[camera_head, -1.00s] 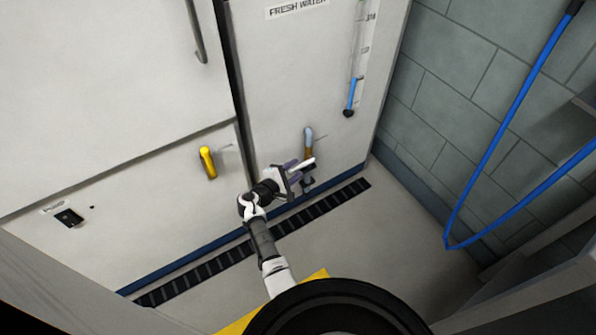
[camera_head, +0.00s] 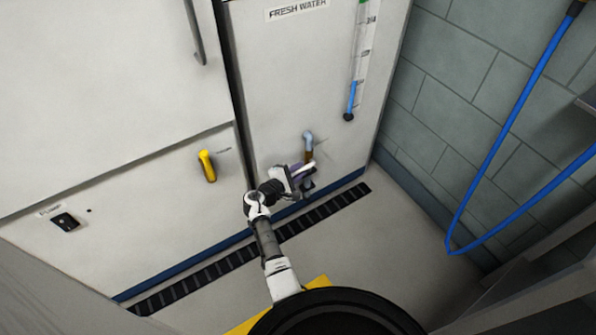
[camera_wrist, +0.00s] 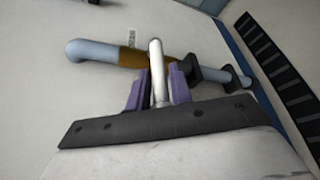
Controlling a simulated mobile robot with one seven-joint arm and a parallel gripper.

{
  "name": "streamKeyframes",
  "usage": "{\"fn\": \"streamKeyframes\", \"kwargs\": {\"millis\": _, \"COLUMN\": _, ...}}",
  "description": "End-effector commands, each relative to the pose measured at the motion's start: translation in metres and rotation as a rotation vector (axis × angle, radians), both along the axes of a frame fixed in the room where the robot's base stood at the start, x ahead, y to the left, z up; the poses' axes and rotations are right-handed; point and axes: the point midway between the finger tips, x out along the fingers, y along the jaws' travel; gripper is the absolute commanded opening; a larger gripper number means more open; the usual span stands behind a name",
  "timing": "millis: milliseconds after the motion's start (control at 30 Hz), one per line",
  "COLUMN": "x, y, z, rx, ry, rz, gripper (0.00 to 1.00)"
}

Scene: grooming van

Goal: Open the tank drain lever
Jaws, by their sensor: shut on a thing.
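The tank drain lever is a pale metal bar (camera_wrist: 156,72) that stands out from a brass-coloured valve body on a grey-blue drain pipe (camera_wrist: 90,50). In the head view the pipe's elbow (camera_head: 308,138) shows low on the fresh water tank front (camera_head: 285,90), with the lever partly hidden by my gripper. My gripper (camera_wrist: 157,88) has its two purple fingers shut on the lever, one on each side. In the head view my gripper (camera_head: 298,173) is in front of the lower pipe. The lever lies across the pipe in the wrist view.
A dark floor grate (camera_head: 255,245) runs below the tank front. A yellow handle (camera_head: 207,166) and a black switch (camera_head: 65,222) are on the panel at left. A blue hose (camera_head: 495,140) hangs at the right wall. The grey floor (camera_head: 390,235) is clear.

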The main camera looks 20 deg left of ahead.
Motion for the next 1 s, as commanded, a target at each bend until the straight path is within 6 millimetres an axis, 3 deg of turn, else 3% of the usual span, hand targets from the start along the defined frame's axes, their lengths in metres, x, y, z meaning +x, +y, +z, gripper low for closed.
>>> {"fn": "streamKeyframes", "kwargs": {"millis": 467, "x": 0.001, "y": -0.001, "z": 0.018, "rx": 0.084, "ry": 0.106, "rz": -0.001, "gripper": 0.0}}
{"fn": "streamKeyframes", "kwargs": {"millis": 1000, "x": 0.01, "y": -0.007, "z": 0.047, "rx": 0.375, "ry": 0.477, "rz": -0.001, "gripper": 0.0}}
